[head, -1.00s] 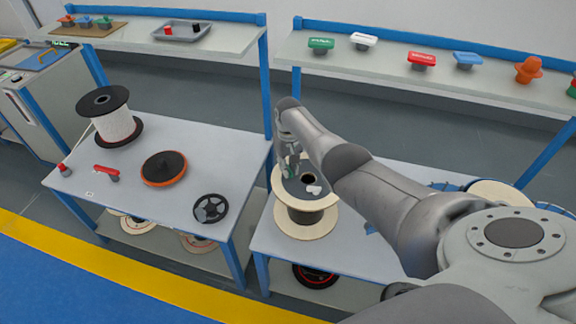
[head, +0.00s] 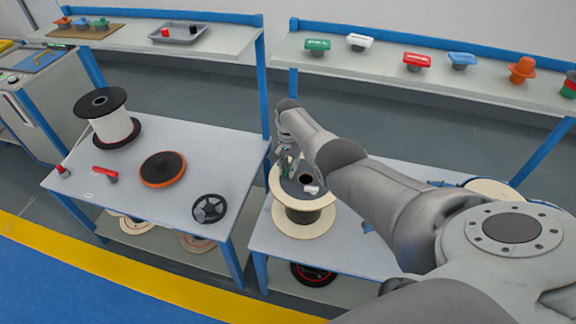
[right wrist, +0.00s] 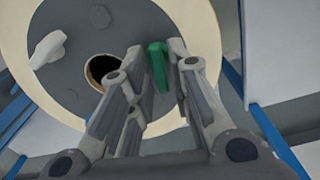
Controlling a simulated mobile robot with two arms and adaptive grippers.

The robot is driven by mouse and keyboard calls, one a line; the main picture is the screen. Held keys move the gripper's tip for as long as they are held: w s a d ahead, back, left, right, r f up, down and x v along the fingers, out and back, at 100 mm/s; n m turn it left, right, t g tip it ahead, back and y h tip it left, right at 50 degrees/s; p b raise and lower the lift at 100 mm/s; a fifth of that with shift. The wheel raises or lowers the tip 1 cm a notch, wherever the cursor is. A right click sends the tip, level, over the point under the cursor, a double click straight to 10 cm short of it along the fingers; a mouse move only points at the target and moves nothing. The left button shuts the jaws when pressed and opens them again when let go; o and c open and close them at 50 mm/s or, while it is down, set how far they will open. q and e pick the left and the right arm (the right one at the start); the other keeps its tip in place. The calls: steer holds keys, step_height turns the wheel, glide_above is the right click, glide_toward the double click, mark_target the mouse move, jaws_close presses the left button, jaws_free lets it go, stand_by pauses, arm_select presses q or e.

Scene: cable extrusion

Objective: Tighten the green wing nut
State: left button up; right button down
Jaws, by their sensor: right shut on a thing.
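The green wing nut (right wrist: 158,66) stands on the grey face of a wooden-flanged spool, beside its dark centre hole, in the right wrist view. My right gripper (right wrist: 159,52) is shut on it, one finger on each side. In the head view, the right gripper (head: 287,166) points down over the far left part of the spool (head: 304,216), and only a little green shows there. A white wing nut (right wrist: 47,48) sits on the same face, across the hole. My left gripper is not in view.
The spool stands on the right table (head: 268,238). The left table (head: 141,194) holds a white-wound reel (head: 115,128), an orange-rimmed disc (head: 163,169), a black handwheel (head: 209,208) and red parts. A shelf behind carries several coloured knobs, including a green one (head: 317,45).

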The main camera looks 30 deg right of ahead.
steer(key=shift+m, duration=0.6)
steer(key=c, duration=1.6)
jaws_free()
steer(key=shift+o, duration=0.2)
steer(key=shift+r, duration=0.1)
steer(key=shift+r, duration=0.1)
step_height(320, 180, up, 12)
